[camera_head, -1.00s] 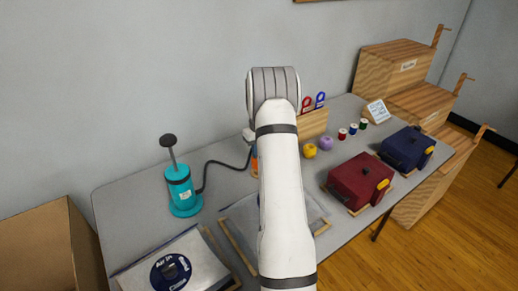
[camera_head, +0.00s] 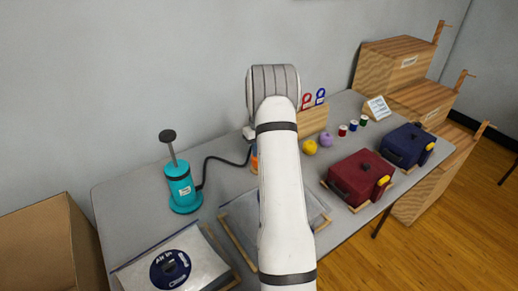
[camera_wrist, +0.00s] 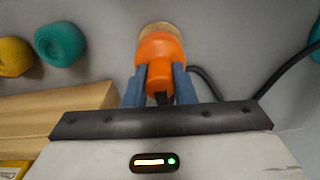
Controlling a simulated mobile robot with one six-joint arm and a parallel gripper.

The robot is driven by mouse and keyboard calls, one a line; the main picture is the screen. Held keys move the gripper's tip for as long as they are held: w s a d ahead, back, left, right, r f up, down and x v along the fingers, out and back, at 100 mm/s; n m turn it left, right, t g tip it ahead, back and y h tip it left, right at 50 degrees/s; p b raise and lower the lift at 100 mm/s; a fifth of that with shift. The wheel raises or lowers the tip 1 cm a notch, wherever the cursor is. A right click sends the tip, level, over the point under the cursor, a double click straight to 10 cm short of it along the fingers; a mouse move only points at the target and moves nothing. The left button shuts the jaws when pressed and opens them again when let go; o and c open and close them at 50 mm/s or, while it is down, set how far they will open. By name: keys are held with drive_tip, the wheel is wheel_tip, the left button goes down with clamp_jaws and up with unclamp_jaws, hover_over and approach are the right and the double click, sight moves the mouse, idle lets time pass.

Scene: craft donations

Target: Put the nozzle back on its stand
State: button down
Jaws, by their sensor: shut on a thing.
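The orange nozzle (camera_wrist: 160,55) is between the blue fingers of my gripper (camera_wrist: 160,85) in the wrist view. My gripper is shut on it. A round tan piece (camera_wrist: 160,29) shows directly beyond the nozzle's far end; I cannot tell whether the two touch. In the head view only a sliver of orange (camera_head: 254,160) shows beside my arm, which hides the gripper. The black hose (camera_head: 225,161) runs from the teal pump (camera_head: 181,188) to that spot. It also shows in the wrist view (camera_wrist: 285,72).
Yellow (camera_wrist: 14,57) and teal (camera_wrist: 60,44) balls lie left of the nozzle, beside a wooden block (camera_wrist: 60,103). Bags (camera_head: 170,268) lie on the grey table (camera_head: 130,200). Red (camera_head: 358,178) and blue (camera_head: 407,145) cases stand right. An open cardboard box (camera_head: 45,240) is at left.

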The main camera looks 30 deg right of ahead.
drive_tip(key=shift+f+b, duration=0.65)
drive_tip(key=shift+f, duration=0.5)
drive_tip(key=c, duration=1.1)
unclamp_jaws()
drive_tip(key=shift+a+r, duration=0.1)
drive_tip(key=shift+r, duration=3.9)
